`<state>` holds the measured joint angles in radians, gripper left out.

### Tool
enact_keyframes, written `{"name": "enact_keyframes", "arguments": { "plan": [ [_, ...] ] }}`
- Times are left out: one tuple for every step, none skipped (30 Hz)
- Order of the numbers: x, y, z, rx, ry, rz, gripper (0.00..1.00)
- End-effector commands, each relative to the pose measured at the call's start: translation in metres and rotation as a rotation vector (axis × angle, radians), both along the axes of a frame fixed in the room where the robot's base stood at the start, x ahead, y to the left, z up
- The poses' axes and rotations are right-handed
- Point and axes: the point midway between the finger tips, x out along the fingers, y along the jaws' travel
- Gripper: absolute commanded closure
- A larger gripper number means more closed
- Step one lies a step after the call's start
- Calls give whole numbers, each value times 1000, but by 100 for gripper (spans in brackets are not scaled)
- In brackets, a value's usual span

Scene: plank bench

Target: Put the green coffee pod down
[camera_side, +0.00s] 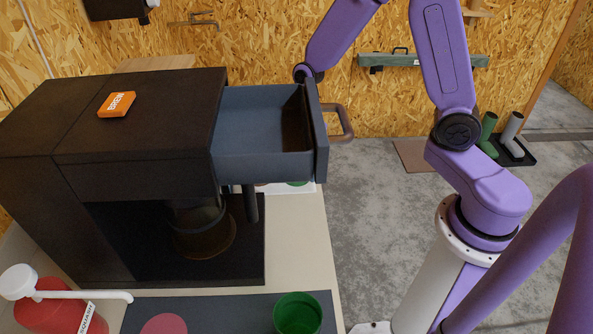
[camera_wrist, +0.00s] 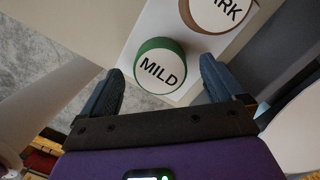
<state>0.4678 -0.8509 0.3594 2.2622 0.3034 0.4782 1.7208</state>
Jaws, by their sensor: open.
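The green coffee pod (camera_wrist: 160,60), its white top marked MILD, sits on a white board (camera_wrist: 139,38) in the wrist view. My gripper (camera_wrist: 161,84) is open, with one blue finger to each side of the pod and a visible gap on both sides. I cannot tell how far above the pod the fingertips are. In the side view only a sliver of the green pod (camera_side: 297,183) shows below the open drawer. My gripper is hidden behind the drawer and the coffee machine there.
A brown pod marked DARK (camera_wrist: 218,10) is close beside the green one. The coffee machine (camera_side: 130,140) has its drawer (camera_side: 262,145) pulled out, empty where I can see inside. A green cup (camera_side: 298,314) and a red bottle (camera_side: 50,310) stand in front.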

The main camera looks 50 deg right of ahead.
Motion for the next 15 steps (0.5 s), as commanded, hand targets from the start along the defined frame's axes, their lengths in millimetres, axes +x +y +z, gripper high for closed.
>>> {"name": "enact_keyframes", "arguments": {
  "plan": [
    [0, 0, -5, -1, 2, 0, 5],
    [0, 1, -7, -1, 1, 0, 5],
    [0, 1, -8, -1, 1, 0, 5],
    [0, 1, -9, -1, 0, 0, 5],
    [0, 1, -10, -1, 0, 0, 5],
    [0, 1, -11, -1, -1, -1, 5],
    [0, 1, -11, 0, -1, -1, 5],
    [0, 1, -11, 0, -1, -1, 5],
    [0, 1, -10, 0, -2, -1, 5],
    [0, 1, -10, 0, -2, -1, 5],
    [0, 1, -10, 0, -2, -1, 5],
    [0, 1, -10, 0, -1, 0, 8],
    [0, 1, -10, 0, -1, 0, 18],
    [0, 1, -10, 0, -1, 0, 27],
    [0, 1, -10, 0, -1, 0, 40]
  ]
}}
